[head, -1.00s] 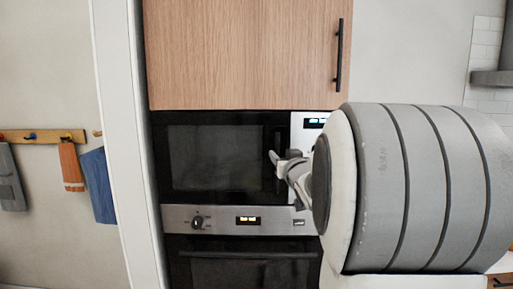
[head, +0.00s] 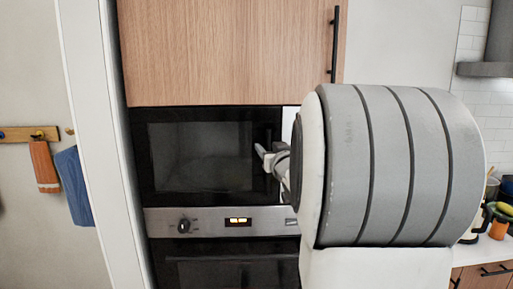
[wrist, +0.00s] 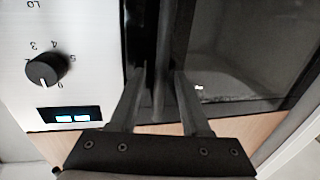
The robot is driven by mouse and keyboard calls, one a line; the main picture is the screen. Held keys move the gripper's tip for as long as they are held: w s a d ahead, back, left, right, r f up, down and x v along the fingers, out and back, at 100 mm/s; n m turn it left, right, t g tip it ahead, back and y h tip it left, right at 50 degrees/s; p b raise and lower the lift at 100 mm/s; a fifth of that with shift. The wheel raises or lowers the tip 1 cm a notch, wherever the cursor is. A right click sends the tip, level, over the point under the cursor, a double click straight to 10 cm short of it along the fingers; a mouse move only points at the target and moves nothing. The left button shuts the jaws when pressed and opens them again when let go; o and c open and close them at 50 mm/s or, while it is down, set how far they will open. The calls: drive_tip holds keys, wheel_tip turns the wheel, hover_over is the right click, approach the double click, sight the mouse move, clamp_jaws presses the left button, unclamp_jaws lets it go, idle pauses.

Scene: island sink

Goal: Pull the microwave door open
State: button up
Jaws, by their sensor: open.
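The microwave (head: 195,157) is built in below a wooden cabinet, and its dark glass door looks shut. My gripper (head: 264,154) is in front of the door's right side in the head view, with my large grey arm link covering most of the control panel. In the wrist view, my gripper (wrist: 160,100) is open, with its two fingers apart. The dark upright door handle (wrist: 161,65) shows between the fingers. I cannot tell whether either finger touches it. The control panel with a black knob (wrist: 46,70) and lit display lies left of the fingers there.
An oven with a steel panel (head: 215,222) sits directly below. A wooden cabinet (head: 225,50) with a black handle is above. A white upright panel (head: 95,140) borders the left side. A counter with several items (head: 492,225) is at the right.

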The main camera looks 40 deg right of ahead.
clamp_jaws()
drive_tip(key=shift+r, duration=0.1)
idle(1.3)
